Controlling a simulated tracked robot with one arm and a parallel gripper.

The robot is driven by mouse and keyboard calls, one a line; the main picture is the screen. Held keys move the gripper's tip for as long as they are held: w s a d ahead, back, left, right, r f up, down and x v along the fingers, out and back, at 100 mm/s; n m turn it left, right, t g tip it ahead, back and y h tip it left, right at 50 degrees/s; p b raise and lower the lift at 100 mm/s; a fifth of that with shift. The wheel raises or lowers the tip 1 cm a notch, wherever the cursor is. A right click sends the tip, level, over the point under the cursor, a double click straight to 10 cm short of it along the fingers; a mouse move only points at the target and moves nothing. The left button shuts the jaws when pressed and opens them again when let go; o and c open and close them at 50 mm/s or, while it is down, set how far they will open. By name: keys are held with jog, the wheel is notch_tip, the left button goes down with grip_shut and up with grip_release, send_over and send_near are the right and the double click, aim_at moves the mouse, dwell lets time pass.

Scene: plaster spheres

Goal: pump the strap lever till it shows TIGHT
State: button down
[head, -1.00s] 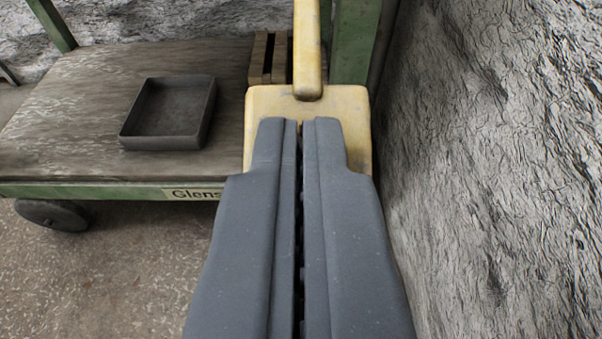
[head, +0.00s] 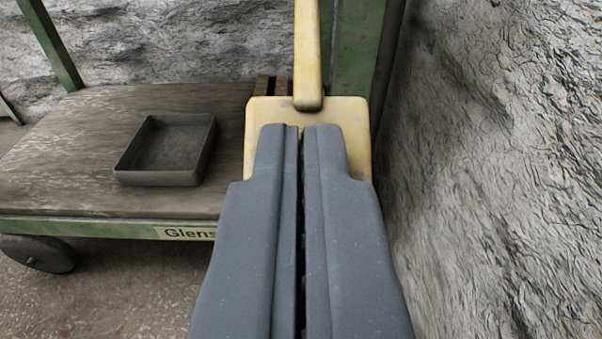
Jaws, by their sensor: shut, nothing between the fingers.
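A yellow lever (head: 308,55) stands upright in the upper middle of the head view. Its lower end meets a yellow plate (head: 340,112) in front of a green post. My gripper (head: 301,128) is shut and empty, and its fingertips overlap the lower part of the plate in the picture. I cannot tell whether they touch it. The gripper hides the plate's lower middle. The lever's top is cut off by the picture's upper edge. No strap and no TIGHT marking show.
A cart with a worn wooden deck (head: 70,150) and green frame stands at left. A dark, empty-looking tray (head: 167,150) lies on it. A label (head: 185,233) reading "Glens" is partly hidden. A rough grey wall (head: 490,170) rises close at right.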

jog(key=shift+s+a+f, duration=0.1)
jog(key=shift+s+f, duration=0.05)
jog(key=shift+f, duration=0.05)
jog(key=s+r+p, duration=0.4)
jog(key=s+r, duration=0.1)
jog(key=s, duration=0.7)
jog(key=shift+d+p, duration=0.3)
jog(key=shift+w+r, duration=0.15)
dwell(0.3)
